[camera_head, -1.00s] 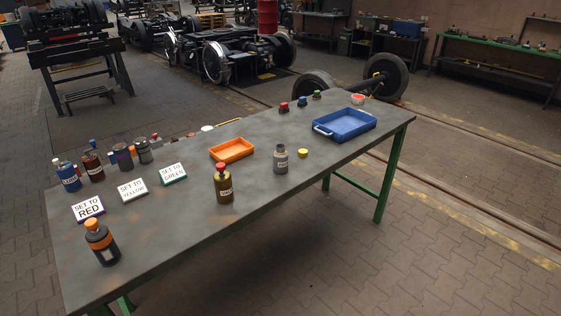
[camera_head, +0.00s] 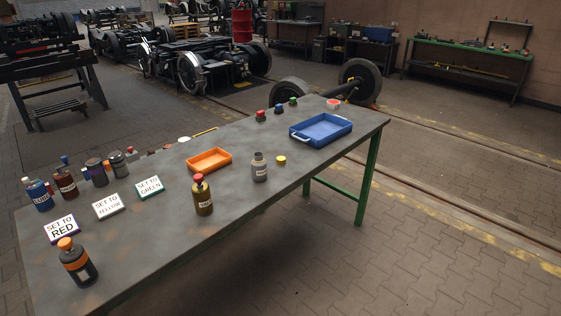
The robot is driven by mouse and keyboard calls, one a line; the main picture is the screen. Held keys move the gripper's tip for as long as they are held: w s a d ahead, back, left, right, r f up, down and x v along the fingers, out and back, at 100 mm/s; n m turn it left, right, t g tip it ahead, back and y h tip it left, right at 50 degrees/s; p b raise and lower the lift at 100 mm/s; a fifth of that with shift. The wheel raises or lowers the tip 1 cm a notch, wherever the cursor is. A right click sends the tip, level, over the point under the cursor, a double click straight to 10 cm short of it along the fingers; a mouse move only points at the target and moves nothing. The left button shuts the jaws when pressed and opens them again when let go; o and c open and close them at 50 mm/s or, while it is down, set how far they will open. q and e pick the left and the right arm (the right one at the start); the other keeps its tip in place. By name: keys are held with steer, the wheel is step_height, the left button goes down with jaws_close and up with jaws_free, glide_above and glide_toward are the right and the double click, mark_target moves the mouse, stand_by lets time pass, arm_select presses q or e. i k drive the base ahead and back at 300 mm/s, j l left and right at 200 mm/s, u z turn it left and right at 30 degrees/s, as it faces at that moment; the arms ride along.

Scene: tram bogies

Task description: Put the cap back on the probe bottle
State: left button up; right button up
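A grey bottle (camera_head: 260,167) with a white label stands upright near the table's front edge; its neck looks open, without a coloured cap. Its label is too small to read surely, so I cannot tell that it is the probe bottle. A small yellow cap (camera_head: 281,160) lies on the table just right of it, apart from it. An olive bottle with a red cap (camera_head: 203,195) stands upright to its left. Neither of my grippers is in view.
The table (camera_head: 150,231) also bears an orange tray (camera_head: 209,160), a blue tray (camera_head: 321,131), a black bottle with an orange cap (camera_head: 77,262), sign plates (camera_head: 108,206) and several bottles at the left. Open floor (camera_head: 400,260) lies in front of the table.

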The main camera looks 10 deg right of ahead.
mark_target(258, 164)
steer(key=i+l+u, duration=0.15)
steer(key=l, duration=0.2)
steer(key=i+l+u, duration=0.35)
steer(key=l, duration=0.4)
steer(key=i+l+u, duration=0.15)
steer(key=l, duration=0.25)
steer(key=i+l+u, duration=0.15)
steer(key=l, duration=0.25)
steer(key=i+l+u, duration=0.15)
steer(key=l, duration=0.3)
steer(key=l+u, duration=0.2)
steer(key=l, duration=0.2)
